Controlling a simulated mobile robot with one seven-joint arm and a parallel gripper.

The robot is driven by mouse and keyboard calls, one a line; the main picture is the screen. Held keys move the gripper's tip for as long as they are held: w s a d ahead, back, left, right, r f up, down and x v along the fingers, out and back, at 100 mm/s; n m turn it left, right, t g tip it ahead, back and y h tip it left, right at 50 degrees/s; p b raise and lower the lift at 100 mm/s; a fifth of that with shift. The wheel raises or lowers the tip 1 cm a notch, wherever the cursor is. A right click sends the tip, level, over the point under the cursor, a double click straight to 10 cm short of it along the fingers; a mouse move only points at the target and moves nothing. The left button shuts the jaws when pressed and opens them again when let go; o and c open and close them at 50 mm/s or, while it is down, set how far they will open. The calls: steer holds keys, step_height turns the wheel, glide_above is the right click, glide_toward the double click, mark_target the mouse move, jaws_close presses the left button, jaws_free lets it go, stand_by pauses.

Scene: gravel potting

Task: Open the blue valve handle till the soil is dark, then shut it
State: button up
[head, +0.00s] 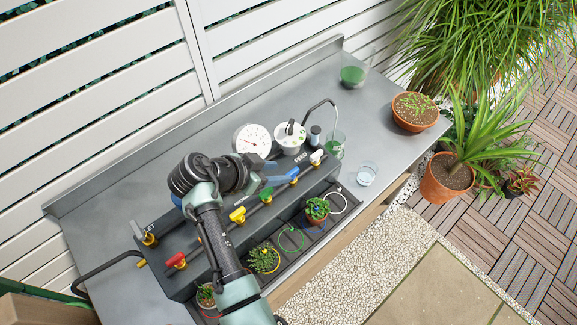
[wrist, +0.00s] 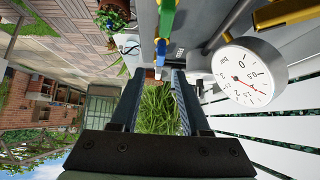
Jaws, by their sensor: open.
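The blue valve handle (head: 293,173) sits on the dark manifold, between a green handle and a white handle. It also shows in the wrist view (wrist: 166,20), at the top, beyond my fingertips. My gripper (head: 270,176) is open and empty, just left of the blue handle and above the manifold. A small potted plant (head: 317,209) stands in the trough in front of the manifold near the blue handle. Leaves cover most of its soil, so I cannot tell the soil's shade.
Yellow (head: 238,215) and red (head: 177,260) handles stand to the left, a white one (head: 317,156) to the right. A round gauge (head: 252,142) stands behind my gripper.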

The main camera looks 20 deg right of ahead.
mark_target(292, 171)
steer(key=shift+x, duration=2.9)
jaws_close()
